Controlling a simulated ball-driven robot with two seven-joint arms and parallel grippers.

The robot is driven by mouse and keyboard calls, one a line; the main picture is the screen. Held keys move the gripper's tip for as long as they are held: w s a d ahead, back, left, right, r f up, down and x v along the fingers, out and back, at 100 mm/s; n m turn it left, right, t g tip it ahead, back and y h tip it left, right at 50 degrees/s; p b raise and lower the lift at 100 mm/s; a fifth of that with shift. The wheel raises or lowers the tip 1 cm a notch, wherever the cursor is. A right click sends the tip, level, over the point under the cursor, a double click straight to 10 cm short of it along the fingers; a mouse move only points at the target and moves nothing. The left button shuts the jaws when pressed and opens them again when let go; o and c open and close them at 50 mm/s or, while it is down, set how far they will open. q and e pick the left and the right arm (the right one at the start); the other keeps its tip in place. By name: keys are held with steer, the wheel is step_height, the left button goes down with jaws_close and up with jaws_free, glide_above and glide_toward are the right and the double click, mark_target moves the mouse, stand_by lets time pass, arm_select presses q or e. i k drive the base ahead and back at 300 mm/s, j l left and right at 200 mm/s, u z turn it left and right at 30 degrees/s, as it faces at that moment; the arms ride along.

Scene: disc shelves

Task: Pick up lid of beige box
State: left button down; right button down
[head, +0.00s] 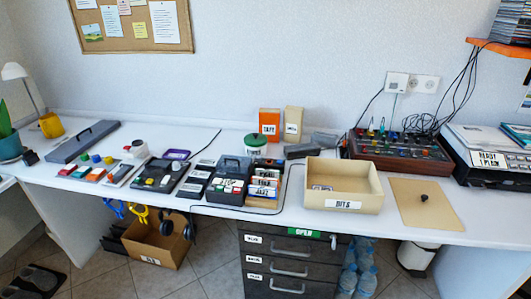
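The beige box (313,195) stands open on the white table, right of the middle, with a white label on its front that seems to read "BITS". A small pale item lies inside it. Its flat beige lid (430,212) lies on the table just right of the box, apart from it, near the front edge. A small dark knob (424,197) sticks up from the lid's middle. Neither my left nor my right gripper shows in the head view.
A mixer with knobs and cables (395,150) stands behind the box and lid. A dark device with papers (480,165) is to the right. The table between lid and right device is clear.

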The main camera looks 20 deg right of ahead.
mark_target(423, 204)
steer(key=z, duration=1.3)
